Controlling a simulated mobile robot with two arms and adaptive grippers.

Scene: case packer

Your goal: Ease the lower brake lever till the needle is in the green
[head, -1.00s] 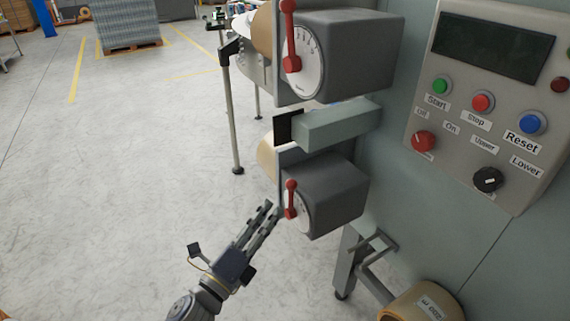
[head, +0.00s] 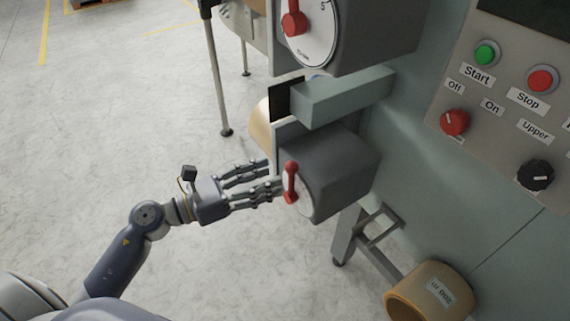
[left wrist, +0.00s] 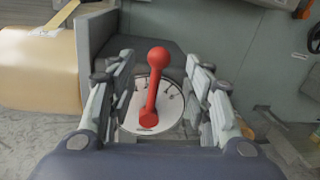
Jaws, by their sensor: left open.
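The lower brake lever (head: 291,182) is red and stands nearly upright on a round white dial (head: 306,203) on the front of a grey box (head: 340,165). In the left wrist view the lever (left wrist: 152,90) leans slightly right at its knob, and the dial (left wrist: 170,112) shows behind it. The lever covers part of the dial, and I cannot make out the needle or a green zone. My left gripper (head: 277,178) is open, with its fingers on either side of the lever (left wrist: 160,95). I cannot tell any contact. My right gripper is not in view.
The upper brake box with its own red lever (head: 293,24) is above, with a pale bar (head: 345,95) between. A control panel (head: 500,110) with buttons and knobs is at right. A cardboard roll (head: 428,290) sits low right. Open floor lies left.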

